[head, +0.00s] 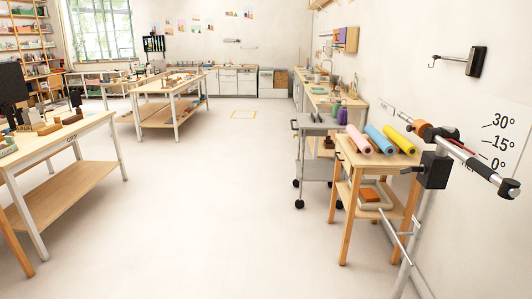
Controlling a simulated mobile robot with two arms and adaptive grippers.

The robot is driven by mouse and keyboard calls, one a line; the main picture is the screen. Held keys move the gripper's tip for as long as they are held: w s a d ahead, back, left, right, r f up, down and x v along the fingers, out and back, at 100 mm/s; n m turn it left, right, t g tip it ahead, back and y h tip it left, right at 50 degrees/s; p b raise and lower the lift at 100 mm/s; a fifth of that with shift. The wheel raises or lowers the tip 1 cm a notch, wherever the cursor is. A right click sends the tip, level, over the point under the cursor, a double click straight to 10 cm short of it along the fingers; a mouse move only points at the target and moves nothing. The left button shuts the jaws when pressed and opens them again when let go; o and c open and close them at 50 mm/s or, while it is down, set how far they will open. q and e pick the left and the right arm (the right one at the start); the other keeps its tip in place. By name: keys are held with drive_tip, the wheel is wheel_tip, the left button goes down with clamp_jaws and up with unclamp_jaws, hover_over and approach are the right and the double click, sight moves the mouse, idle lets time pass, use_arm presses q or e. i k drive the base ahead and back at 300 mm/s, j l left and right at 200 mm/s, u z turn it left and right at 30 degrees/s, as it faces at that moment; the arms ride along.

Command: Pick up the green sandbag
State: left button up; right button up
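I cannot make out a green sandbag in the head view. Small green items (338,106) stand on the grey cart at the middle right, but they are too small to identify. Neither of my grippers is in view.
A wooden stand (345,222) at the right holds pink (357,139), blue (380,139) and yellow (399,140) rolls. A grey wheeled cart (318,122) stands behind it. A metal boom (468,160) reaches across the right side. Tables (75,180) line the left. The middle floor is clear.

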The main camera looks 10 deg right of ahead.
sight(338, 106)
drive_tip(key=i+z, duration=0.1)
drive_tip(key=i, duration=2.05)
